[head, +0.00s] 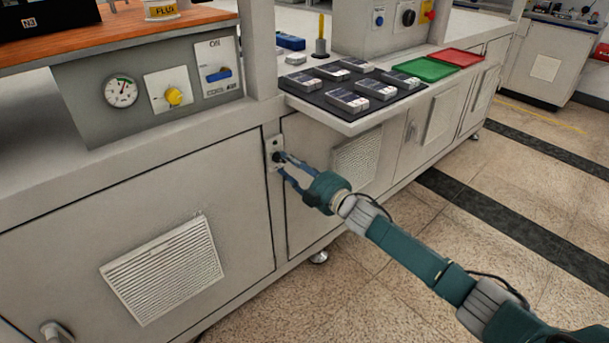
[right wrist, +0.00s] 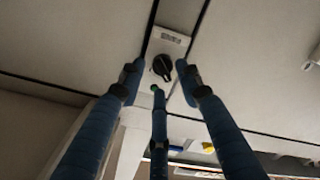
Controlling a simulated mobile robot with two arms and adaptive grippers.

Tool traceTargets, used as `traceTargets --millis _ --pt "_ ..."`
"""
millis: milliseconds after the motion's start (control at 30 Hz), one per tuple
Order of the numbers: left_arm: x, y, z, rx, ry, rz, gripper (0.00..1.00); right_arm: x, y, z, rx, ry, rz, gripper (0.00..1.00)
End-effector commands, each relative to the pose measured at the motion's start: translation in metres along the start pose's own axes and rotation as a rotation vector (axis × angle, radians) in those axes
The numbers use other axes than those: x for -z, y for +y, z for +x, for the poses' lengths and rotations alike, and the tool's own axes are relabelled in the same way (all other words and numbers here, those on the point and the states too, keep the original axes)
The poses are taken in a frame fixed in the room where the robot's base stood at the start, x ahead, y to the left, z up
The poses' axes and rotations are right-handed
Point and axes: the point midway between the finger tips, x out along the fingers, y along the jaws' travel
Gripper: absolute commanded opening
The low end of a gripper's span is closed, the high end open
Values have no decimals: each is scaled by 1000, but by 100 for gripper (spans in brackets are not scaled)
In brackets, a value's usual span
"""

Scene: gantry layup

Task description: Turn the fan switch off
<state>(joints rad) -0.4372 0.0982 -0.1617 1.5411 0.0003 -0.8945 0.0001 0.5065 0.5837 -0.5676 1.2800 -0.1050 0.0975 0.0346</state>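A black rotary switch (right wrist: 162,67) sits on a small light plate (right wrist: 170,44) on the cabinet front; the plate's lettering is too small to read. In the head view the plate (head: 274,145) is on the post below the worktop, and the knob is partly hidden by my fingers. My right gripper (head: 284,166) is in front of it. In the right wrist view the gripper (right wrist: 159,72) is open, with fingers spread on both sides of the knob and a third finger below; I cannot tell if any touches. My left gripper is not in view.
A panel to the left holds a gauge (head: 120,91), a yellow knob (head: 173,96) and a blue switch (head: 218,75) marked ON. A dark mat (head: 318,98) with several grey blocks, a green tray (head: 424,70) and a red tray (head: 456,57) lie above. Floor in front is clear.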

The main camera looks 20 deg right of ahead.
Motion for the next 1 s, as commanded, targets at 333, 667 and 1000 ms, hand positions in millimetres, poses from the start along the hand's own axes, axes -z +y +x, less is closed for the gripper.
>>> traceTargets --millis 333,667,1000 --pt "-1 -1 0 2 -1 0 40 -2 -2 -74 4 -3 -2 34" --pt "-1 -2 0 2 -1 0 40 0 0 -102 1 -1 -1 34" --pt "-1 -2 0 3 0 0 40 0 0 -102 1 -1 -1 34"
